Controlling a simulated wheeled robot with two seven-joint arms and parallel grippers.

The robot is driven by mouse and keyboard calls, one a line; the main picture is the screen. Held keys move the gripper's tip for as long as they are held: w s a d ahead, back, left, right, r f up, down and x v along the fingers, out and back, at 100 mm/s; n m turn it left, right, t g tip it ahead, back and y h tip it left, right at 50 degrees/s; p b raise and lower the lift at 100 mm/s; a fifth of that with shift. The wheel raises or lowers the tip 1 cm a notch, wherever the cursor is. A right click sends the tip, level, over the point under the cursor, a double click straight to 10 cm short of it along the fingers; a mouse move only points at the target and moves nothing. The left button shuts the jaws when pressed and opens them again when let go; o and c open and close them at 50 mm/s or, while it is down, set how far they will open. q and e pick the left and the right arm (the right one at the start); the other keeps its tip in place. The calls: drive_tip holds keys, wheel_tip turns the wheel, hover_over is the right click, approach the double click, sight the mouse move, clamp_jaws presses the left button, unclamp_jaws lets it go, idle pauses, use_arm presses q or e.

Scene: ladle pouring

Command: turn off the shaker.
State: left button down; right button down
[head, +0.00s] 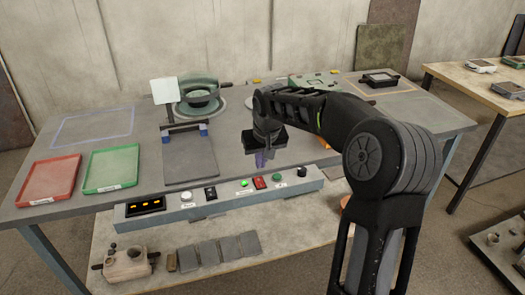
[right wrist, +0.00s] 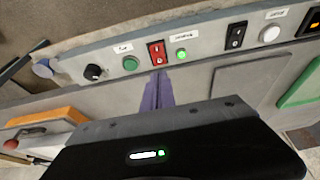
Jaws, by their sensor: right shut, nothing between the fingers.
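A control panel (head: 215,198) runs along the table's front edge. A red rocker switch (head: 259,182) sits on it, and in the right wrist view the same red switch (right wrist: 157,53) lies just beyond my fingertips. A small green light (head: 244,183) beside it is lit; it also glows in the right wrist view (right wrist: 181,54). My right gripper (head: 262,160), with purple fingers (right wrist: 160,90), is shut and empty, above the panel close to the red switch; contact is unclear. A green bowl-like device (head: 201,88) stands at the back; whether it is the shaker I cannot tell. My left gripper is not in view.
The panel also carries a green button (head: 276,178), a black switch (head: 210,193), a white button (head: 185,197) and an amber display (head: 146,206). A red tray (head: 50,180) and a green tray (head: 111,168) lie at the left. A grey plate (head: 190,157) lies behind the panel.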

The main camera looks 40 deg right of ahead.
sight(261, 183)
drive_tip(key=x, duration=0.6)
drive_tip(key=shift+s+a, duration=0.15)
drive_tip(key=shift+s, duration=0.25)
drive_tip(key=shift+f, duration=0.35)
drive_tip(key=shift+s+a+f+b, duration=0.1)
drive_tip(key=shift+s+a+b, duration=0.15)
drive_tip(key=shift+s+b, duration=0.35)
drive_tip(key=shift+s, duration=0.2)
